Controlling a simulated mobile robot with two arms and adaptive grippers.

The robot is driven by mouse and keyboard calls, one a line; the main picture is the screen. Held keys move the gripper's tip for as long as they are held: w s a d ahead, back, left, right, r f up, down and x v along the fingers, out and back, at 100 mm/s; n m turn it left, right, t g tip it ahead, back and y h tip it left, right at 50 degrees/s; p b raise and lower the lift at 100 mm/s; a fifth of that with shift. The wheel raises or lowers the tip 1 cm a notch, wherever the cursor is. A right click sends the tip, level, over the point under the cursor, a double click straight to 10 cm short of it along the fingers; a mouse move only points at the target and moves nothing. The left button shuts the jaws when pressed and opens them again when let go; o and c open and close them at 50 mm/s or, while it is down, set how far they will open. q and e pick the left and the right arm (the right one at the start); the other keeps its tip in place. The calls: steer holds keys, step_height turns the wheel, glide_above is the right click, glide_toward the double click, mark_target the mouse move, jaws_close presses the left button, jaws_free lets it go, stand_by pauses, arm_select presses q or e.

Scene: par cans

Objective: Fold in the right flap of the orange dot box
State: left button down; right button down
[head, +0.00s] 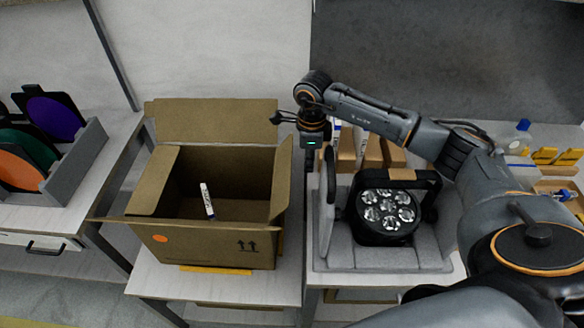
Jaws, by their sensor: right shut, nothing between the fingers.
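The orange dot box (205,246) is an open brown carton with an orange dot on its front wall. Its right flap (282,178) stands roughly upright along the right side. The back flap (212,121) stands up, and the left flap (155,181) also stands up. The front flap looks edge-on, so its angle is hard to tell. A white and blue marker (207,201) is inside the box. My right gripper (277,118) is shut and empty, above the box's back right corner, with its fingers pointing left. My left gripper is out of view.
A black par can (387,210) sits in a grey foam-lined case (400,257) right of the box. Left, a grey rack (77,160) holds coloured discs. Bottles and yellow items lie at the far right. The box stands on a pale table (225,288).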

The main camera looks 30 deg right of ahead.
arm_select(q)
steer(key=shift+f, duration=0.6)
arm_select(e)
steer(key=shift+f, duration=0.7)
